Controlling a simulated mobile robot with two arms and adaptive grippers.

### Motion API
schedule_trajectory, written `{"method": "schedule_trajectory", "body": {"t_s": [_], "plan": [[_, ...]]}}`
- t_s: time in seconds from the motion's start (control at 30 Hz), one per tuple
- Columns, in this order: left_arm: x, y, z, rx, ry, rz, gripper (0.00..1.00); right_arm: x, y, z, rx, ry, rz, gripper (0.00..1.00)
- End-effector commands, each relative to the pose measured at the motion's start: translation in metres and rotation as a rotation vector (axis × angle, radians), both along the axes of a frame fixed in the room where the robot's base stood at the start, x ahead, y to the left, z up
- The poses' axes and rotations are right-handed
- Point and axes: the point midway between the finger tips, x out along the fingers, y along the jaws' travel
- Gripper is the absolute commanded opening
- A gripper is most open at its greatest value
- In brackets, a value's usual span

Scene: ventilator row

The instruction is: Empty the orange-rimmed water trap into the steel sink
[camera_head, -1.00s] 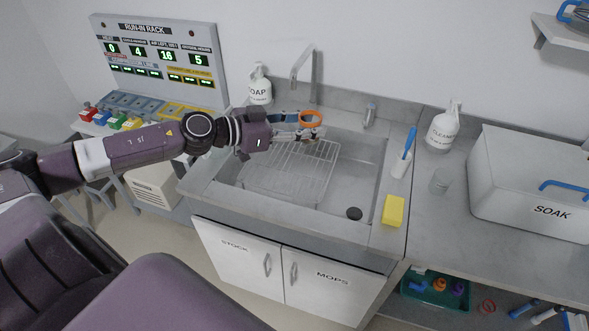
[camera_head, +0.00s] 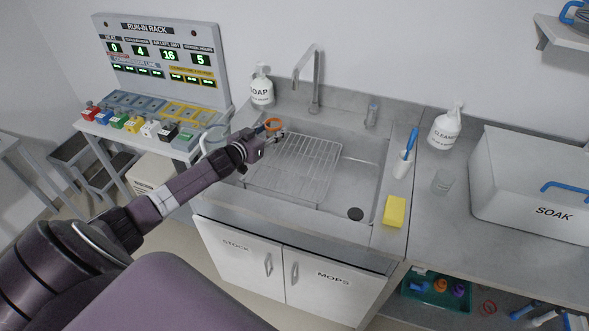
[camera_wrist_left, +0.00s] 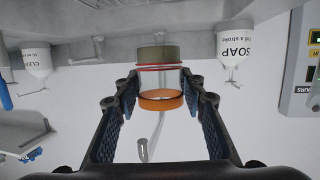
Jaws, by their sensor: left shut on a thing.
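The orange-rimmed water trap is a clear cup with an orange rim (camera_head: 273,124), held over the back left of the steel sink (camera_head: 357,181) in the head view. My left gripper (camera_head: 271,137) is shut on it. In the left wrist view, which shows the room upside down, the trap (camera_wrist_left: 160,78) sits between the two fingers, its orange rim toward the picture's bottom. Its far end is olive-grey with a red line; I cannot tell whether that is water. The rim looks uppermost in the head view. My right gripper is out of view.
A wire rack (camera_head: 300,166) lies in the sink's left part. A faucet (camera_head: 313,80) and soap bottle (camera_head: 262,87) stand behind. The basin's right part is clear around a dark drain (camera_head: 355,213).

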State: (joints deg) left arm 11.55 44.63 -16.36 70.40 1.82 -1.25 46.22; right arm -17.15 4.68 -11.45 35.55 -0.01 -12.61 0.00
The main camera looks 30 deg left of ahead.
Motion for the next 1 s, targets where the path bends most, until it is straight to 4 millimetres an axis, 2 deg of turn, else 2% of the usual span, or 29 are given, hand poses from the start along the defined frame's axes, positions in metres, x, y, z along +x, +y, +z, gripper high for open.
{"method": "schedule_trajectory", "body": {"t_s": [0.13,0.4,1.0], "plan": [[0.0,0.022,-0.026,-0.004,-0.001,0.061,0.13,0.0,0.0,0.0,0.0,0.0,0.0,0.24],[-0.003,0.044,-0.05,0.002,-0.002,0.112,0.13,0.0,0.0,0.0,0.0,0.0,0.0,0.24],[-0.003,0.043,-0.051,0.039,0.004,0.121,0.13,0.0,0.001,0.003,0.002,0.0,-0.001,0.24]]}}
